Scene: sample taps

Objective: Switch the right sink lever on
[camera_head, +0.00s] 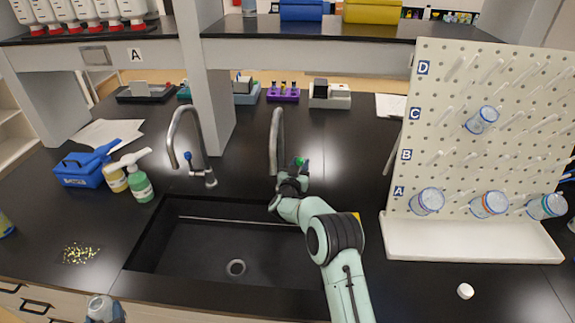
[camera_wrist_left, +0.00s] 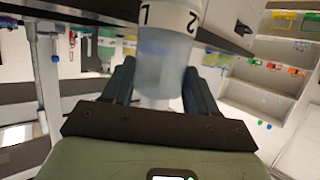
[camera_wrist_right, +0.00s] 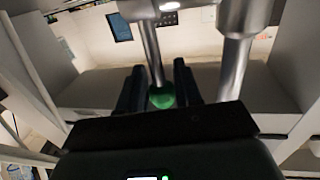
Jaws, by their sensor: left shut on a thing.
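The right sink tap (camera_head: 276,140) is a silver gooseneck behind the black sink (camera_head: 190,250), with a green-tipped lever (camera_head: 299,161) on its right side. My right gripper (camera_head: 291,183) is just below and in front of this lever. In the right wrist view, the green lever tip (camera_wrist_right: 162,97) shows between the spread fingers of my right gripper (camera_wrist_right: 160,88); I cannot tell whether they touch it. My left gripper (camera_wrist_left: 160,85) is shut on a translucent cylindrical container (camera_wrist_left: 165,65) with a white numbered band. The container shows at the bottom left of the head view (camera_head: 100,308).
A left tap (camera_head: 186,130) with a blue lever (camera_head: 187,157) stands beside a grey post (camera_head: 207,110). A pegboard (camera_head: 480,150) with glassware stands at the right. Spray bottles (camera_head: 140,187) and a blue box (camera_head: 80,172) stand at the left. A white cap (camera_head: 465,291) lies front right.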

